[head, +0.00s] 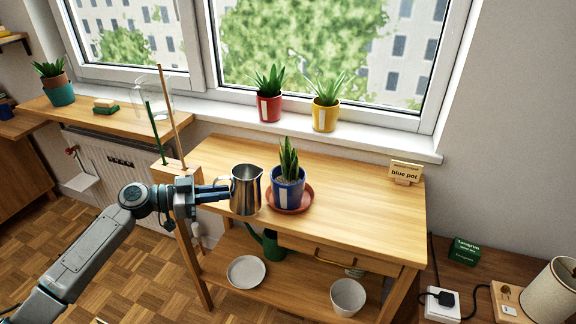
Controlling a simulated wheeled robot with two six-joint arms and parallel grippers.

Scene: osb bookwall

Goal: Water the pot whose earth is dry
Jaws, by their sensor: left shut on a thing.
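My left gripper (226,190) is shut on the steel jug (246,192), at its left side. The jug looks upright, just left of the blue pot (288,192); whether its base touches the bench is unclear. The blue pot holds a spiky plant and stands on a terracotta saucer (304,203) on the wooden bench (350,205). Its earth looks pale. The red pot (268,107) and yellow pot (325,117) stand on the windowsill, each with a plant; their earth is hard to see. My right gripper is out of view.
A wooden block with upright sticks (172,169) stands behind my left wrist. A green watering can (270,244), a plate (246,271) and a white bowl (348,296) are on the lower shelf. The bench's right half is mostly clear.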

